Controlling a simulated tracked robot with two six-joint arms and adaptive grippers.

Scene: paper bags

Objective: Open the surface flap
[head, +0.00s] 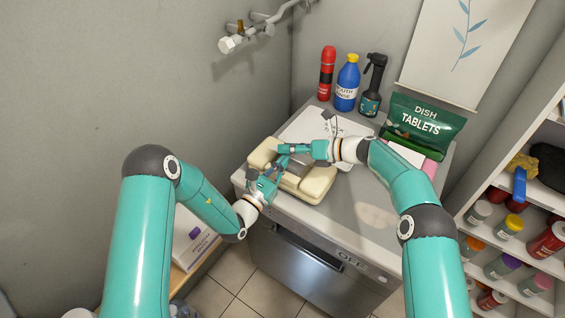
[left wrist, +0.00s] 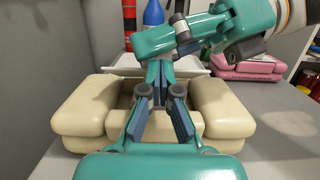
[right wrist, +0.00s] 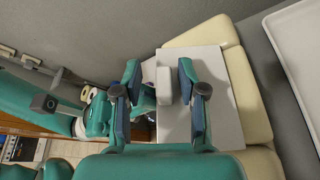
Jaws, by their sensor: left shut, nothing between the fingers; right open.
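A cream, padded-looking case (head: 312,186) lies on the grey worktop, with raised rounded blocks around its edge. The right wrist view shows a flat pale panel (right wrist: 212,95) framed by these blocks, with a small white tab (right wrist: 164,85) at its edge. I take the panel to be the flap, though I cannot tell how far it is raised. My right gripper (head: 285,150) is open above the case, its fingers on either side of the tab in the right wrist view. My left gripper (head: 270,174) is shut and empty at the case's near left side, close under the right one.
A white tray (head: 305,122) lies behind the case. A red bottle (head: 326,75), a blue bottle (head: 346,85), a black spray bottle (head: 372,87) and a green dish-tablets pouch (head: 424,122) stand at the back. A shelf (head: 545,200) stands right. The worktop's front right is clear.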

